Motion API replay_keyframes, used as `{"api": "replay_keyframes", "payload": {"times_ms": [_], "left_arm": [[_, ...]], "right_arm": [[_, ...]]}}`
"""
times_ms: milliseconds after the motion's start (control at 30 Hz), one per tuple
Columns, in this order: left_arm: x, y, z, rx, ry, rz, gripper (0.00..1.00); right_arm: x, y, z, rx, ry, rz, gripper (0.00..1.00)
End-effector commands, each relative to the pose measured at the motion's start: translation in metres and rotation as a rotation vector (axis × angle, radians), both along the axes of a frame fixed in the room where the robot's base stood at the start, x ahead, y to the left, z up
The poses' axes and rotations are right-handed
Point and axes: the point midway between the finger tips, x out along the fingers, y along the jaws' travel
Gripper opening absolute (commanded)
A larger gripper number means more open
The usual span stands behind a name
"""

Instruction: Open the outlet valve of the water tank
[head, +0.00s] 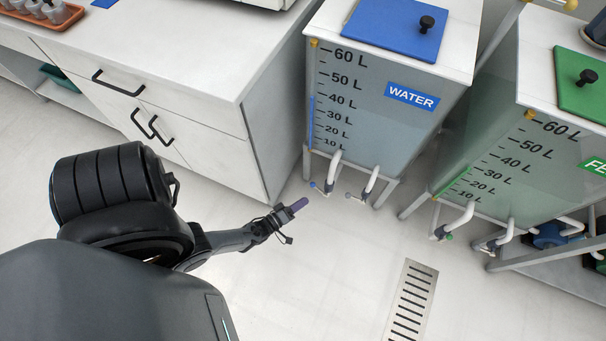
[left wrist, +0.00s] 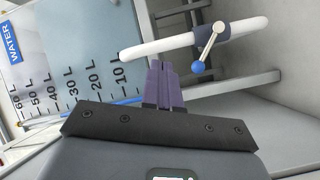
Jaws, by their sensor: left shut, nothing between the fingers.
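The water tank (head: 370,105) is a grey box with a blue WATER label and a litre scale; its side also shows in the left wrist view (left wrist: 75,45). Two white pipes come out low on its front. The left pipe has a valve with a blue-tipped handle (head: 314,185); the right has a grey-tipped handle (head: 349,195). In the left wrist view, the white pipe (left wrist: 150,49) carries a metal lever with a blue ball (left wrist: 198,68). My left gripper (head: 299,204) is shut and empty, its purple fingertips (left wrist: 161,68) beside the blue ball, apparently apart from it. My right gripper is out of view.
A white drawer cabinet (head: 190,120) stands left of the tank. A second tank (head: 495,150) with a green lid and its own pipes stands to the right. The floor in front is clear, with a metal drain grate (head: 413,300).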

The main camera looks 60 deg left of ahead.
Motion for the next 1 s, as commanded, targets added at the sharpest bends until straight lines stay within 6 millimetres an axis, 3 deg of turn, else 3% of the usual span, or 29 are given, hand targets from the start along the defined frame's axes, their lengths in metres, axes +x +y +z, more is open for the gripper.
{"api": "replay_keyframes", "payload": {"times_ms": [33,200,333,467,733,1000], "left_arm": [[-0.009,0.004,-0.014,-0.136,-0.058,0.019,0.0],[-0.047,0.024,-0.042,-0.554,-0.275,0.084,0.0],[-0.071,0.039,-0.065,-0.597,-0.313,0.153,0.0],[-0.083,0.047,-0.081,-0.591,-0.312,0.195,0.0],[-0.073,0.052,-0.085,-0.588,-0.309,0.197,0.0],[-0.032,0.069,-0.083,-0.588,-0.31,0.195,0.0]], "right_arm": [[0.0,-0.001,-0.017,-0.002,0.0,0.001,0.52],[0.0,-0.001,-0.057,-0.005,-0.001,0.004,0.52],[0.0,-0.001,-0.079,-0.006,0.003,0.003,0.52],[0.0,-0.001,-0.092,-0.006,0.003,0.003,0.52],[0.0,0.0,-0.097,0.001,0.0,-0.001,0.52],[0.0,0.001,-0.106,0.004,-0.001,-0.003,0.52]]}}
